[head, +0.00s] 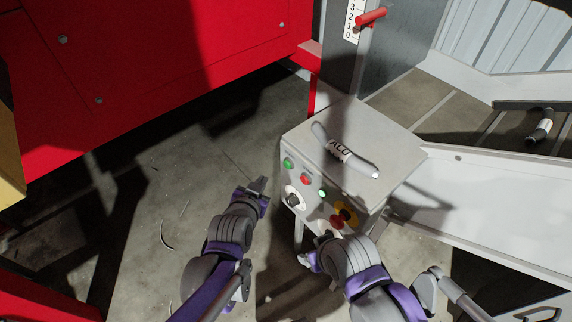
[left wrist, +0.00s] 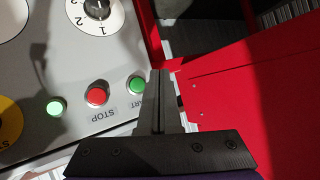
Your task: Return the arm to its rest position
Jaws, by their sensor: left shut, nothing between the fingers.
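My left gripper (head: 260,184) is shut and empty, to the left of the grey control box (head: 318,128). The panel also has a red STOP button (left wrist: 97,96), a lit green button (left wrist: 56,107) and a numbered rotary knob (left wrist: 96,8).
A grey cable piece labelled ALU (head: 342,154) lies on top of the box. A large red machine (head: 150,60) stands at the upper left. A white chute (head: 490,190) and a conveyor with a dark cable piece (head: 541,127) are at right. The floor left of my left gripper is mostly clear.

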